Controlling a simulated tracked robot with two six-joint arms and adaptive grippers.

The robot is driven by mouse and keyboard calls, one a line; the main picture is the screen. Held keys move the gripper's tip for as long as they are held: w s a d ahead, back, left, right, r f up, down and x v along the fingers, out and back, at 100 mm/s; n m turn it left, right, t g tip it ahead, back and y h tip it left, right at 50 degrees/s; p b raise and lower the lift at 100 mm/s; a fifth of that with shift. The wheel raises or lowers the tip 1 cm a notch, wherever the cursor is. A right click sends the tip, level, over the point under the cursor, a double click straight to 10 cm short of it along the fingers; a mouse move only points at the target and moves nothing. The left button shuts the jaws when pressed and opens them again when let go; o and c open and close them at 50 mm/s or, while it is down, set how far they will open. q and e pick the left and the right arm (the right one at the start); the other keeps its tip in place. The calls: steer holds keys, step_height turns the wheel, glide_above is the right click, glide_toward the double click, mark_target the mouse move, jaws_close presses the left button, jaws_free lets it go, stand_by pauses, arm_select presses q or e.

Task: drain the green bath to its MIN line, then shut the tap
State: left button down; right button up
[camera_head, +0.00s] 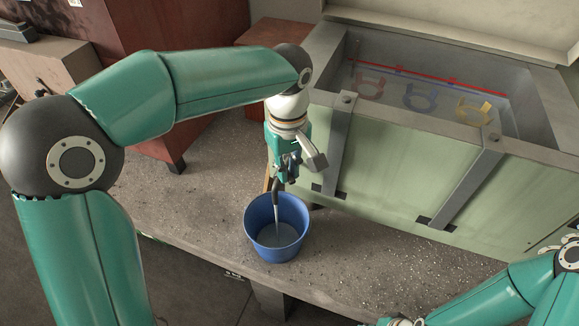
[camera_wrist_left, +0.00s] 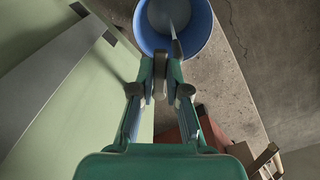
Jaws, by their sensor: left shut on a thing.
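The green bath (camera_head: 400,165) stands at the right of the head view. Clear liquid shows inside, with a red line and a blue line along its far wall; I cannot read any marking. A dark tap spout (camera_head: 276,188) is at its left end, and a thin stream falls from it. The stream runs into a blue bucket (camera_head: 262,246), which holds some liquid. My left gripper (camera_head: 283,168) is shut on the tap just above the bucket; its fingers (camera_wrist_left: 160,84) hide most of the tap.
Red, blue and yellow (camera_head: 473,110) ring-shaped pieces lie in the bath. Grey straps (camera_head: 465,183) run down its front. A reddish-brown cabinet (camera_head: 190,28) stands behind my left arm. The concrete bench (camera_head: 190,205) is clear left of the bucket; its front edge is close to the bucket.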

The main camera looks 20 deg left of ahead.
mark_target(289, 173)
arm_select(q)
steer(key=shift+w+r, duration=0.1)
steer(key=c, duration=1.2)
jaws_free()
steer(key=shift+o, duration=0.2)
step_height(289, 173, up, 12)
